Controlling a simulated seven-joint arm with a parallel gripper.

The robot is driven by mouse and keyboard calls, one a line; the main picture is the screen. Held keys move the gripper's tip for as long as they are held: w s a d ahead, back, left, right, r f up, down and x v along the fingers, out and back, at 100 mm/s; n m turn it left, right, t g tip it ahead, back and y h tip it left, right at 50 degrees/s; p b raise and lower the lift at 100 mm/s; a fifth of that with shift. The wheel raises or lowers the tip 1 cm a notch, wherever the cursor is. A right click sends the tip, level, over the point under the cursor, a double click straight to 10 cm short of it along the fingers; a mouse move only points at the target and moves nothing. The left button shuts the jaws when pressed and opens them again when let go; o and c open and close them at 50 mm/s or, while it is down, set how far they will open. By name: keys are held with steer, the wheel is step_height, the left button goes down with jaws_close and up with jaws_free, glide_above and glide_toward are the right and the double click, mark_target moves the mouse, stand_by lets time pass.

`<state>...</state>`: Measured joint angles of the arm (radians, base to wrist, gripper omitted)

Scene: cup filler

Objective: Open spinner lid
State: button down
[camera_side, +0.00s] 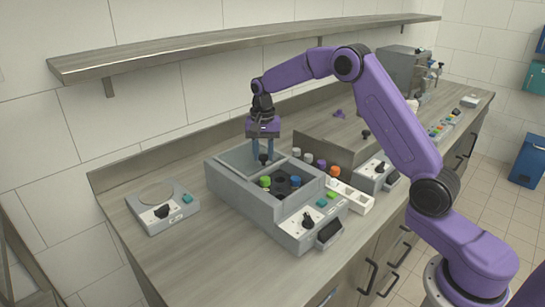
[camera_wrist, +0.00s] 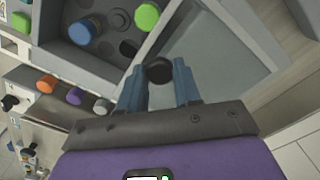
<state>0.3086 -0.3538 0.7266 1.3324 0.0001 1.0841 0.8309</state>
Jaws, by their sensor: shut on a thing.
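The spinner (camera_side: 245,205) is a grey box on the counter with a control panel at its front right. Its lid (camera_side: 238,158) is a flat grey pane with a black knob (camera_wrist: 159,70). The pane lies over the back-left part of the box. The rotor well (camera_wrist: 112,20) is uncovered and holds a tube with a green cap (camera_side: 265,182) and one with a blue cap (camera_side: 295,181). My gripper (camera_side: 262,156) points down, its blue fingers shut on the knob; the wrist view shows the knob between the fingertips (camera_wrist: 160,82).
Several capped tubes, including an orange one (camera_side: 334,172), stand in a white rack (camera_side: 350,196) right of the spinner. A small device with a round plate (camera_side: 157,194) sits at the left. A shelf (camera_side: 220,45) runs along the wall above. The front-left counter is clear.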

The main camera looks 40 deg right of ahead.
steer(key=shift+w+r, duration=0.1)
steer(key=shift+w, duration=0.75)
steer(key=c, duration=0.8)
jaws_free()
step_height(320, 180, up, 17)
steer(key=shift+r, duration=0.15)
